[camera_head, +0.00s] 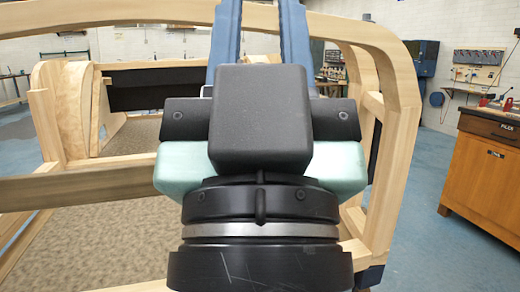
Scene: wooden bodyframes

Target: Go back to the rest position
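My gripper (262,20) fills the middle of the head view, seen from behind. Its black body has pale green parts on both sides, and two long blue fingers run up to the top edge. The fingers stand apart with a gap between them. Their tips are cut off by the frame, so I cannot see whether anything is between them. Behind and around the gripper is the wooden bodyframe (385,60), with a curved top beam and side posts. My gripper hides its middle, and I cannot tell whether they touch.
A wooden cross rail (80,187) runs left of my gripper over a brown textured surface (100,235). A wooden cabinet (485,165) with a dark top stands at right. Blue floor (425,240) is clear between it and the bodyframe.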

